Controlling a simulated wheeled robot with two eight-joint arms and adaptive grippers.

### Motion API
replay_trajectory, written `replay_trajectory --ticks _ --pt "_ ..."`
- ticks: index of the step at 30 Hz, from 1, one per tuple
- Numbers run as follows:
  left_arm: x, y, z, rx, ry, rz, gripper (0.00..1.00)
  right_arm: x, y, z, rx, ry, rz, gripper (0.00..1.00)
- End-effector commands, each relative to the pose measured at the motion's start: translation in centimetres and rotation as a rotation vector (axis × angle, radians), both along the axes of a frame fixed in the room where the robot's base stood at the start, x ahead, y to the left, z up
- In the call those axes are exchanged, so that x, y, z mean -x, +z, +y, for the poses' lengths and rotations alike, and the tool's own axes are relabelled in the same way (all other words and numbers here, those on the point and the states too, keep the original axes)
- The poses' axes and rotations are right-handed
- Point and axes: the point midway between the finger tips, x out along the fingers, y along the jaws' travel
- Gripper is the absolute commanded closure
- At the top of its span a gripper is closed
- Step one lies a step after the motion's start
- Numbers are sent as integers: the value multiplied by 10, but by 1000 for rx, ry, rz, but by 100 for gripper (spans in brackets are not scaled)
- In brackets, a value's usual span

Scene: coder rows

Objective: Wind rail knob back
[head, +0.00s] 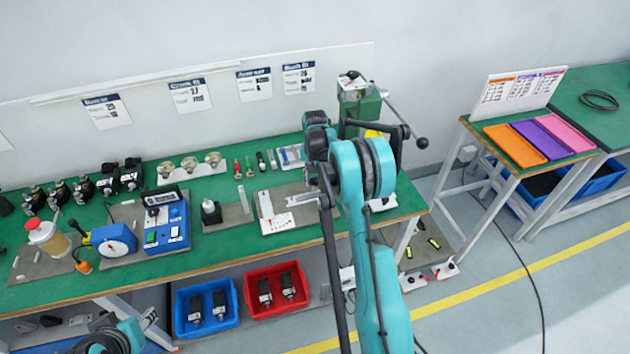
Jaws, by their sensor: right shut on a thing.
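My right arm rises from the bottom, bends at a teal elbow and reaches down to the bench. My right gripper (313,184) is small and partly hidden by the arm. It is shut at the grey plate (298,199) with the white rail unit (272,212). The rail knob between its fingers is hidden, and I cannot make out its position along the rail. A teal part of my left arm shows at the bottom left; its gripper is not in view.
The green bench (235,238) also carries a blue control box (172,232), a black-topped block (211,211) and several small tools. A green press (358,103) with a long lever stands behind my right arm. Blue (235,320) and red (276,309) bins sit below.

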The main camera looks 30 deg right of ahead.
Motion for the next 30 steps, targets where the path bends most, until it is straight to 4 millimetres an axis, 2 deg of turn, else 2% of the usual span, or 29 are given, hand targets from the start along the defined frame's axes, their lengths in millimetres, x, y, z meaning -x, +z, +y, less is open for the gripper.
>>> replay_trajectory --ticks 30 --pt "0 1 0 0 0 0 60 -1 0 0 1 -132 -2 98"
